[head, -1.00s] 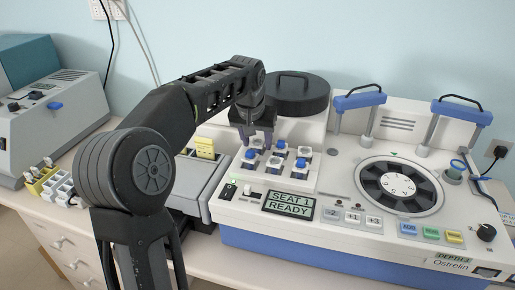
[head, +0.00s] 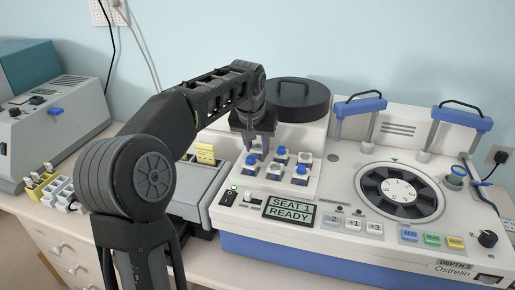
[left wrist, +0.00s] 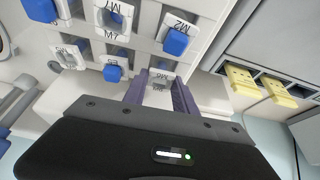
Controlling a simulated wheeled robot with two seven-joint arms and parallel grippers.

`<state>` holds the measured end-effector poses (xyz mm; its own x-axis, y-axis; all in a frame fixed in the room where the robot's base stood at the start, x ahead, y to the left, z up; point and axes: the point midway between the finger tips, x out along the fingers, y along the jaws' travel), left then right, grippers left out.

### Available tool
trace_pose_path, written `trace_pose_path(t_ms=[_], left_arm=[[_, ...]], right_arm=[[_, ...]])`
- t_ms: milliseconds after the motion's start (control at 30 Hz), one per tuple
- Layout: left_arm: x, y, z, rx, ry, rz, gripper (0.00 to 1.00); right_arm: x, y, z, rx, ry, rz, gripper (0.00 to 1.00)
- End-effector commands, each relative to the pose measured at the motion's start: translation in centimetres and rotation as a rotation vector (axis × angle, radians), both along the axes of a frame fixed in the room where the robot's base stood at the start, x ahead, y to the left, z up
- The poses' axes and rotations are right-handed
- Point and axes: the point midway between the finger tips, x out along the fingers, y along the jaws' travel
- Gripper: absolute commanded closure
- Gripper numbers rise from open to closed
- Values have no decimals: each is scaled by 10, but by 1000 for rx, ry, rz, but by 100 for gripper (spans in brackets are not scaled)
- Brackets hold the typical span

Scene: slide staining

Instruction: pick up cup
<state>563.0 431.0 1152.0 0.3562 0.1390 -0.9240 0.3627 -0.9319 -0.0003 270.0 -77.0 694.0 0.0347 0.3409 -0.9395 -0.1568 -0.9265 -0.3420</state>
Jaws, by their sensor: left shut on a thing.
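The small white labelled cups stand in a rack on the stainer, several with blue tops, such as one blue-topped cup (head: 302,169). My left gripper (head: 254,152) points down over the back left of this rack. In the left wrist view its two purple-grey fingers (left wrist: 160,88) are shut on a white labelled cup (left wrist: 160,77). In the head view that cup is mostly hidden behind the fingers. I cannot tell whether it is clear of its seat. Cups marked M7 (left wrist: 113,18) and M2 (left wrist: 177,37) are close by. My right gripper is in neither view.
The stainer display (head: 289,208) reads "SEAT 1 READY". A round dial (head: 400,191) and two blue-handled posts (head: 361,104) are to the right. A black lidded pot (head: 294,98) stands behind the rack. Yellow clips (head: 206,153) are left of it.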

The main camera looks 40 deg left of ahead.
Motion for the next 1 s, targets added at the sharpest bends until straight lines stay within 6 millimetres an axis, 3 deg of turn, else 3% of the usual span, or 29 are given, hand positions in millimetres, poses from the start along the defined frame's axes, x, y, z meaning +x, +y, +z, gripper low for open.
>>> trace_pose_path(t_ms=[267, 600, 1000], left_arm=[[1, 0, 30, 0, -4, 1, 100], [1, -1, 88, 0, -1, -1, 100], [0, 0, 96, -1, 0, 0, 100]], right_arm=[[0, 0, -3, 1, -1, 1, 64], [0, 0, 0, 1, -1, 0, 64], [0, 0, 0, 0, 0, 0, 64]])
